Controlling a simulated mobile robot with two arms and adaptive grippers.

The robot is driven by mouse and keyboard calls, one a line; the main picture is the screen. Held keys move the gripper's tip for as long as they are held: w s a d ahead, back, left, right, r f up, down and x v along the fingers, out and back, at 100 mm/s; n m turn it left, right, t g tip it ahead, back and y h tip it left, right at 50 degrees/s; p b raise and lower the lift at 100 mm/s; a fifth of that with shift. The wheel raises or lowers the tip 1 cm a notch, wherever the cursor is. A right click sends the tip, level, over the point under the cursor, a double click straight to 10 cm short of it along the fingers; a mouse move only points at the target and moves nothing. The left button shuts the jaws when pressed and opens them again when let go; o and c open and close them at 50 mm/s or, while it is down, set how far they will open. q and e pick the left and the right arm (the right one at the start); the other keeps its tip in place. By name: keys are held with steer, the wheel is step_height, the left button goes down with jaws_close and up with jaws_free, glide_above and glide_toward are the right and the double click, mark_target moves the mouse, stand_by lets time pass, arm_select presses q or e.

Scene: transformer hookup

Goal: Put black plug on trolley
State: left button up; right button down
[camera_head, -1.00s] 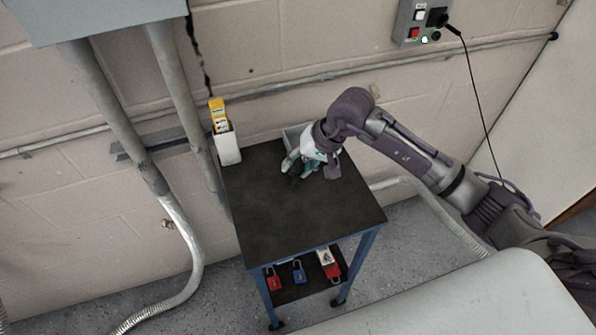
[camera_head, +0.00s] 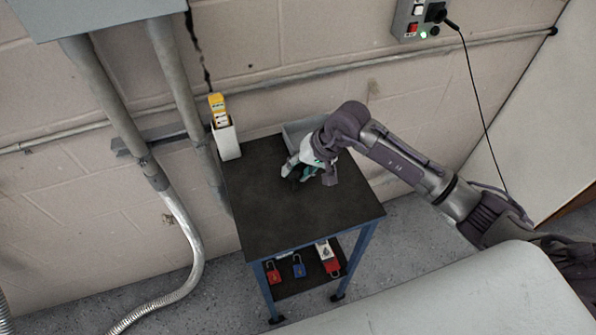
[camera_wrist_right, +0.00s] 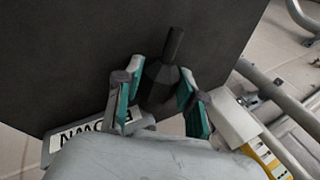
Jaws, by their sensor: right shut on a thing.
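The black plug (camera_wrist_right: 162,82) is between the teal-padded fingers of my right gripper (camera_wrist_right: 158,95) in the right wrist view, its narrow end pointing away from the gripper. The gripper is shut on it. The trolley (camera_head: 300,215) has a dark top and blue legs. In the head view my right gripper (camera_head: 302,176) is over the back part of the trolley top, and the plug is hard to make out there. I cannot tell whether the plug touches the top. My left gripper is not in view.
Padlocks (camera_head: 299,267) are on the lower shelf. A wall switch box (camera_head: 408,28) has a cable. The trolley's front top is clear.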

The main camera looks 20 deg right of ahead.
steer(key=shift+s+f+b, duration=0.3)
steer(key=shift+s+f, duration=0.15)
steer(key=shift+f, duration=0.4)
steer(key=c, duration=1.1)
jaws_free()
steer(key=o, duration=0.3)
steer(key=shift+w+f, duration=0.1)
steer(key=shift+o, duration=0.5)
steer(key=shift+w+f, duration=0.1)
steer(key=shift+w, duration=0.3)
steer(key=shift+s+r, duration=0.15)
steer(key=shift+r, duration=0.1)
steer(key=shift+r+p, duration=0.5)
steer(key=shift+p, duration=0.1)
steer(key=shift+r+p, duration=0.45)
steer(key=shift+p, duration=0.25)
steer(key=b+v, duration=0.3)
steer(key=v, duration=0.8)
steer(key=shift+d+r, duration=0.25)
steer(key=shift+r, duration=0.1)
